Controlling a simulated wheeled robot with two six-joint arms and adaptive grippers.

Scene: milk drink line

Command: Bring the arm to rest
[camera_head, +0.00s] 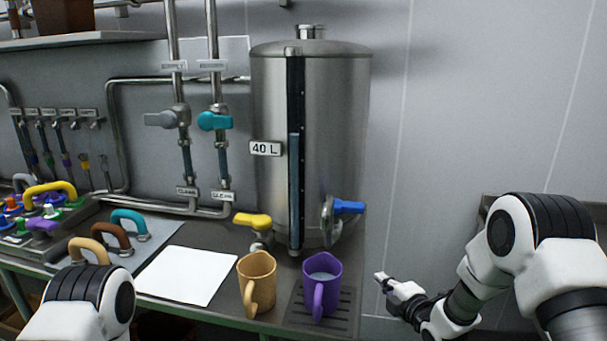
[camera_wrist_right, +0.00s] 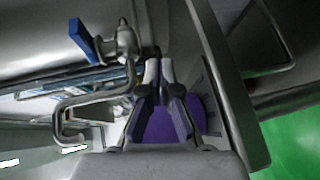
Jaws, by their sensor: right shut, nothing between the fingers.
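My right gripper (camera_head: 382,279) is shut and empty, held in the air to the right of the counter's end, its fingers pointing left. In the right wrist view its fingertips (camera_wrist_right: 158,72) are together. The purple mug (camera_head: 323,289) stands upright on the drip grate, with pale liquid inside, apart from the gripper in the head view. Purple also shows behind the fingers in the wrist view. My left arm shows only as a rounded white and black joint at lower left; its gripper is out of view.
The steel tank (camera_head: 340,130) has a blue-handled tap (camera_head: 347,207) and a yellow-handled tap (camera_head: 254,220). A tan mug (camera_head: 257,282) stands left of the purple one. A white sheet (camera_head: 188,274) and several coloured handles lie further left. The floor right of the counter looks clear.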

